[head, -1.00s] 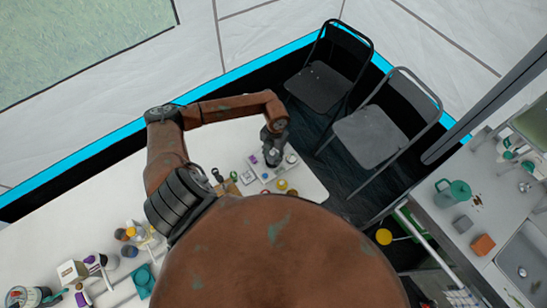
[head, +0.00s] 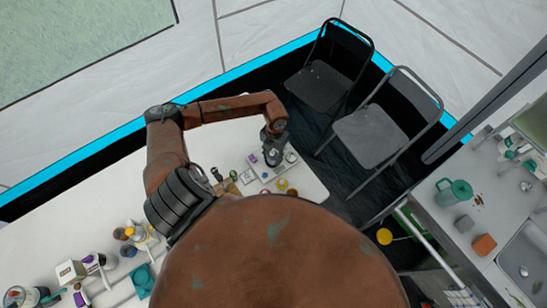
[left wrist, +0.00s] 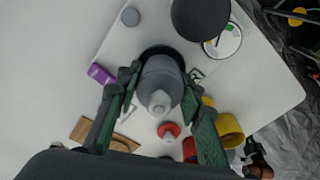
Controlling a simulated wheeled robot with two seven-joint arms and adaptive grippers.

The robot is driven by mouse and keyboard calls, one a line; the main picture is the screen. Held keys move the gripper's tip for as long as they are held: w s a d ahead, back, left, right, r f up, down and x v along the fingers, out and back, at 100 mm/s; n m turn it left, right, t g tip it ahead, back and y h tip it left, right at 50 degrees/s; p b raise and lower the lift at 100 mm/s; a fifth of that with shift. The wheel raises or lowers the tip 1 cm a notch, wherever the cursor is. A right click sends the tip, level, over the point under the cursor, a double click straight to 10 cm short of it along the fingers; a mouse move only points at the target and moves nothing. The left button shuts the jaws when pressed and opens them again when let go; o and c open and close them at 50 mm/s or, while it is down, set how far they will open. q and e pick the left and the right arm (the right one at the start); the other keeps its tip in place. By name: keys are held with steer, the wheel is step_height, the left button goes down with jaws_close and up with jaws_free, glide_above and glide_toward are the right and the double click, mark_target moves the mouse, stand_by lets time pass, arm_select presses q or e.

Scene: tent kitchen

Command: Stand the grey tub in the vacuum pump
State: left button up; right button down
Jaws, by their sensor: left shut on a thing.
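My left gripper (head: 274,145) is over the far right end of the white table and points down. In the left wrist view its two green-padded fingers (left wrist: 160,108) are shut on the grey tub (left wrist: 160,88), which has a pale knob facing the camera. The vacuum pump (left wrist: 150,30) looks like a pale flat base with a black dome and a round white dial beside it. The tub is over a dark round opening in this base; I cannot tell how deep it sits. In the head view the base (head: 258,171) shows partly under the gripper. My right gripper is not in view.
A purple block (left wrist: 101,74), a red-topped piece (left wrist: 169,130) and a yellow cup (left wrist: 229,128) are close around the gripper. Two folding chairs (head: 368,136) stand past the table end. Bottles and boxes crowd the table's left part.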

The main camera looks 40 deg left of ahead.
arm_select(q)
steer(key=shift+f, duration=0.3)
steer(key=shift+r, duration=0.3)
steer(key=shift+r, duration=0.4)
steer(key=shift+r+p, duration=0.15)
steer(key=shift+p, duration=0.2)
steer(key=shift+f, duration=0.25)
stand_by(0.6)
steer(key=shift+f+b, duration=0.65)
steer(key=o, duration=0.6)
